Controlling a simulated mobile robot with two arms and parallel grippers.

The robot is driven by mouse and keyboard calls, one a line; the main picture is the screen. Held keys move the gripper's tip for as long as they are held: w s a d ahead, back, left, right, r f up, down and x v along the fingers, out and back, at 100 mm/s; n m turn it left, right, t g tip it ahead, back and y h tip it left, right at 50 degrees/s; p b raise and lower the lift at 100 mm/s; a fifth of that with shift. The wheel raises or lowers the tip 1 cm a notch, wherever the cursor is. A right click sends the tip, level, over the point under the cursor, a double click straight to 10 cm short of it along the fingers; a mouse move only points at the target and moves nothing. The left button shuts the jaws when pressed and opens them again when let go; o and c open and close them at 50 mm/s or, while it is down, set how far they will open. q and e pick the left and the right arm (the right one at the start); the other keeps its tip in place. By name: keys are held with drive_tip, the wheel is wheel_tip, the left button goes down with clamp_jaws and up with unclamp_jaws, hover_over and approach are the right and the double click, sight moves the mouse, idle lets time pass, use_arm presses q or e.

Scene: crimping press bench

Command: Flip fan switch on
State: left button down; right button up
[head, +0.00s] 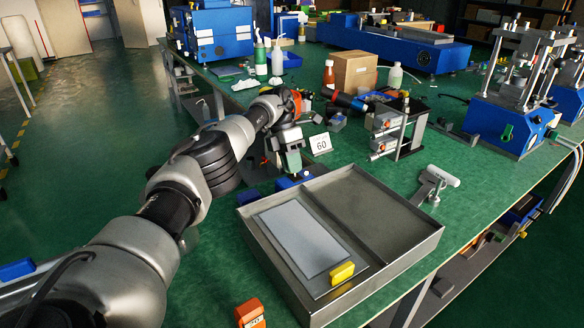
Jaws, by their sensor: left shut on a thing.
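My left arm reaches in from the left, and its gripper (292,170) points down over the green bench behind the metal tray. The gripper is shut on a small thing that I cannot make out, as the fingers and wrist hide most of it. Small blue parts (290,183) lie right at the fingertips, close to the tray's back left corner. I cannot pick out a fan or its switch with certainty. My right gripper is not in view.
The metal tray (408,226) holds a grey plate (300,238) and a yellow block (342,273). A white card reading 60 (320,143), a metal fixture (400,128) and a cardboard box (354,72) stand beyond. Blue presses (510,125) stand right.

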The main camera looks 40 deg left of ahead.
use_arm(q)
drive_tip(key=shift+r, duration=0.15)
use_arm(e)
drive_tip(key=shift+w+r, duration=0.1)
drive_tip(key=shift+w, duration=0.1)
use_arm(q)
drive_tip(key=c, duration=1.4)
unclamp_jaws()
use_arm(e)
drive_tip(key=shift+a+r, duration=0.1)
